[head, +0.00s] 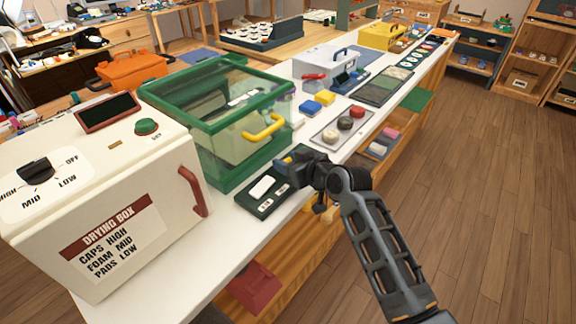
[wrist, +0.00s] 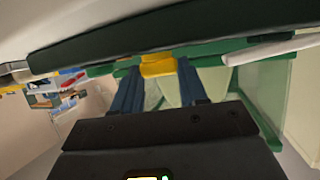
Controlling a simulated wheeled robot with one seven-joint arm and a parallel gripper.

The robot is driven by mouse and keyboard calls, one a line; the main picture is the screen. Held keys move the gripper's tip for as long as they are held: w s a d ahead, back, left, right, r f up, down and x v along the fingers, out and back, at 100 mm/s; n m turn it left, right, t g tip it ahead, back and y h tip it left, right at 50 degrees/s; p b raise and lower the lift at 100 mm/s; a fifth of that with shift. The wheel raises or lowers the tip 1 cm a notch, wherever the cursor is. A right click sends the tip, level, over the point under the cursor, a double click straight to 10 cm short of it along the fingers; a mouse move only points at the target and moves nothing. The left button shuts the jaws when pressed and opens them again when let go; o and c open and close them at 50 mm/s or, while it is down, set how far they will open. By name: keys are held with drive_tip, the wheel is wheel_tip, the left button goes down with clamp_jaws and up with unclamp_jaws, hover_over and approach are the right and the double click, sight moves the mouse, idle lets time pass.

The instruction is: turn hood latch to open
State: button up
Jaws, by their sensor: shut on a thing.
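The hood is a clear box with a green frame (head: 185,88) on the white counter, with a yellow bar handle (head: 264,128) on its front. A small yellow latch piece (wrist: 158,66) sits on a green bar in the wrist view, between my gripper's blue fingertips. My gripper (head: 290,160) is low at the hood's front right corner, shut on this yellow piece. In the head view the latch is mostly hidden by the fingers and wrist. Which way the latch is turned cannot be told.
The cream drying box (head: 160,240) with a red handle stands at left. A tray with round pads (head: 328,139) lies to the right. Wooden floor is free at right.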

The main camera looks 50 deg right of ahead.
drive_tip(key=shift+d+f+n+y+b, duration=0.15)
drive_tip(key=shift+f+n+y+b, duration=0.3)
drive_tip(key=shift+b, duration=0.2)
drive_tip(key=shift+d+r+n+y+b, duration=0.1)
drive_tip(key=shift+n+y+b, duration=0.55)
drive_tip(key=shift+y+b, duration=0.3)
drive_tip(key=shift+r+n+y+b, duration=0.25)
drive_tip(key=shift+n+y+b, duration=0.15)
drive_tip(key=shift+n+y, duration=0.1)
drive_tip(key=o, duration=1.1)
drive_tip(key=shift+r, duration=0.1)
drive_tip(key=shift+c, duration=0.2)
drive_tip(key=shift+s, duration=0.15)
drive_tip(key=v, duration=0.7)
drive_tip(key=shift+s, duration=0.35)
